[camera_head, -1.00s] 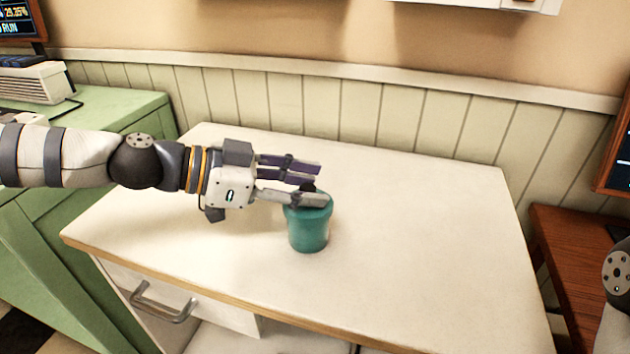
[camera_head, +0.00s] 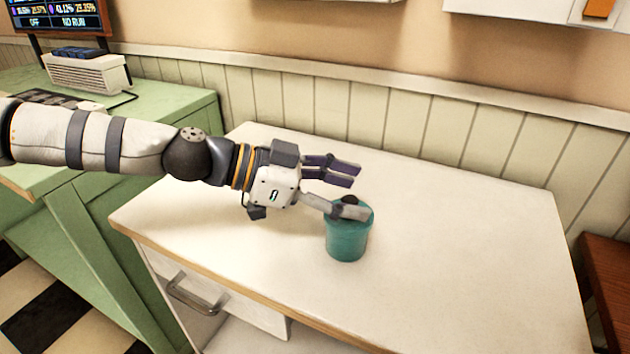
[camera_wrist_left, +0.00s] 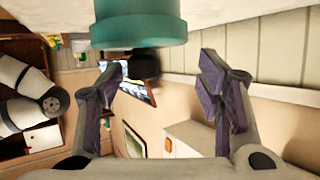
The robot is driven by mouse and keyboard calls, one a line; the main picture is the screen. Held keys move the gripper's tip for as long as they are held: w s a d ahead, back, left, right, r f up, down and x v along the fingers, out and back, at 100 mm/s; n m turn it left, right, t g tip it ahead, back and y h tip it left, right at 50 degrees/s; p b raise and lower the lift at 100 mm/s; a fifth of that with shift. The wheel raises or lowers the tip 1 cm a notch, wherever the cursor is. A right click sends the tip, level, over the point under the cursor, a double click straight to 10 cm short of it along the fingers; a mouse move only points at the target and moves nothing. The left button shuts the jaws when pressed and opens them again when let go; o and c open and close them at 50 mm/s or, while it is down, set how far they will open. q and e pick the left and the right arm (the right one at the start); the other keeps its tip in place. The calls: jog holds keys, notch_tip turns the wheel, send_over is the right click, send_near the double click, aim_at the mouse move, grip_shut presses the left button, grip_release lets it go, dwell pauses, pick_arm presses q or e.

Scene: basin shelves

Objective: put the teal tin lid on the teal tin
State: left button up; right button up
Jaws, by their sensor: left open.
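The teal tin (camera_head: 347,243) stands upright on the pale countertop. The teal tin lid (camera_head: 365,215) sits on top of it, with its dark knob (camera_head: 350,200) upward; it looks level and flush, though a finger hides part of its rim. In the left wrist view the tin appears inverted at the top, with the lid's wider rim (camera_wrist_left: 138,32) and the dark knob (camera_wrist_left: 145,64) below it. My left gripper (camera_head: 345,191) is open just above the lid, with its fingers apart on either side of the knob, not gripping it. My right gripper is out of view.
The white countertop (camera_head: 470,245) is otherwise clear. A green cabinet (camera_head: 185,110) with a beige device (camera_head: 85,75) on it stands to the left. A panelled wall (camera_head: 400,115) runs behind, and a brown wooden surface (camera_head: 605,275) is at the right.

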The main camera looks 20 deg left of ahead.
pick_arm(q)
jog(key=p+v, duration=0.2)
jog(key=v, duration=1)
jog(key=shift+r, duration=0.15)
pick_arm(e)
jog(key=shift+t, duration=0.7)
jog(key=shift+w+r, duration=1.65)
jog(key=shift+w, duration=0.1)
